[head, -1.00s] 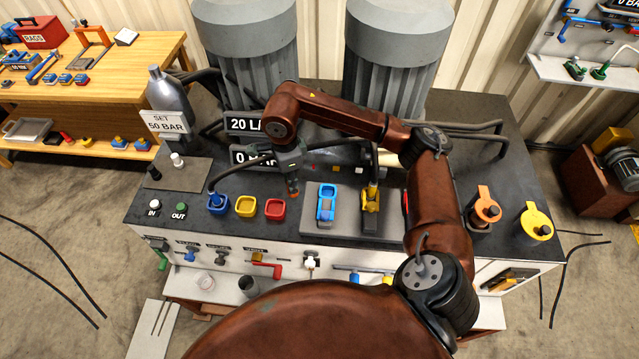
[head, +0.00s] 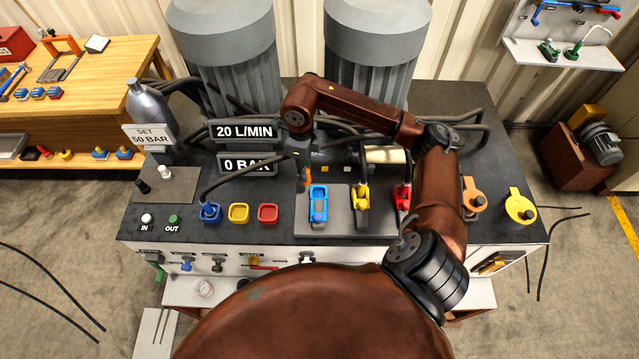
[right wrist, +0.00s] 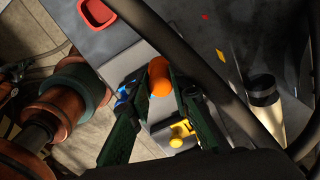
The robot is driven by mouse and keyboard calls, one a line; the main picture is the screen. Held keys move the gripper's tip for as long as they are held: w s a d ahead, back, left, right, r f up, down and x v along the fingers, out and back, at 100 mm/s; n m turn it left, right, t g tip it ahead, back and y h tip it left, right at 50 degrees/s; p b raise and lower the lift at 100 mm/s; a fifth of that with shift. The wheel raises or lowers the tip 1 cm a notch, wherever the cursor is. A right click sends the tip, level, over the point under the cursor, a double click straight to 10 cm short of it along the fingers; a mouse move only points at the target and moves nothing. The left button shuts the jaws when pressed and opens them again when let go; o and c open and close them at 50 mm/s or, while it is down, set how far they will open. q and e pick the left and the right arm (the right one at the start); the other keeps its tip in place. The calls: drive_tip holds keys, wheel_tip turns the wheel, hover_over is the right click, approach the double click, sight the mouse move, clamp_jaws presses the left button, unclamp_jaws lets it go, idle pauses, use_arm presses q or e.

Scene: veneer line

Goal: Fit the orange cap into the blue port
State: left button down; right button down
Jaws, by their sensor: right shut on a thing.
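My right gripper (head: 304,168) is shut on the orange cap (head: 307,179), a small rounded piece. In the right wrist view the cap (right wrist: 159,82) sits between the two dark green fingers. In the head view the cap appears just behind and left of the blue port (head: 318,204), a blue frame on the grey plate. They look apart, but the height between them is hard to judge. In the right wrist view a finger mostly hides some blue parts (right wrist: 124,100). My left gripper is out of view.
Yellow (head: 361,201) and red (head: 402,197) couplings with hoses stand right of the blue port. Left of the plate are a blue socket (head: 209,213) with a hose and yellow (head: 239,213) and red (head: 268,214) square sockets. Hoses run behind.

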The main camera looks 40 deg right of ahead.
drive_tip(key=s+d+f, duration=0.2)
drive_tip(key=f, duration=0.1)
drive_tip(key=s+d+f+p, duration=0.1)
drive_tip(key=f, duration=0.1)
drive_tip(key=shift+d+f, duration=0.1)
drive_tip(key=shift+f, duration=0.1)
drive_tip(key=f, duration=0.1)
drive_tip(key=f+p, duration=0.1)
drive_tip(key=f, duration=0.1)
drive_tip(key=shift+s+p, duration=0.25)
drive_tip(key=shift+p, duration=0.1)
drive_tip(key=shift+f, duration=0.25)
drive_tip(key=c, duration=2.1)
unclamp_jaws()
drive_tip(key=shift+o, duration=1.4)
drive_tip(key=shift+d+f, duration=0.1)
drive_tip(key=shift+f, duration=0.05)
drive_tip(key=shift+o, duration=0.3)
drive_tip(key=shift+r, duration=0.25)
